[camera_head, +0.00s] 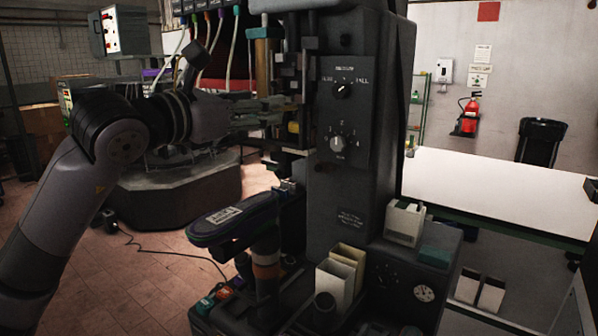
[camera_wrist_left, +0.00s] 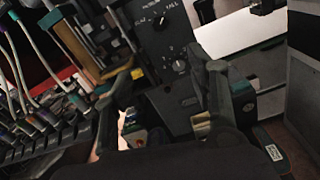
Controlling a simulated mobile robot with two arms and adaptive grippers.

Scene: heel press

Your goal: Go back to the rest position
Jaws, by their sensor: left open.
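My left arm comes in from the left, with its gripper (camera_head: 262,112) raised beside the dark heel press (camera_head: 350,190), at the height of its dials. In the left wrist view the two dark fingers of this gripper (camera_wrist_left: 168,76) stand wide apart. Nothing shows between them but the press body (camera_wrist_left: 172,95) behind. In the head view the fingertips are hard to tell from the press's dark parts. My right gripper is not in view.
A purple-rimmed dark pad (camera_head: 232,220) juts from the press at the front. Cream bins (camera_head: 342,272) stand on its base. A white table (camera_head: 500,190) is at the right. Hanging cables (camera_head: 236,45) and a round dark platform (camera_head: 175,195) are close to my left arm.

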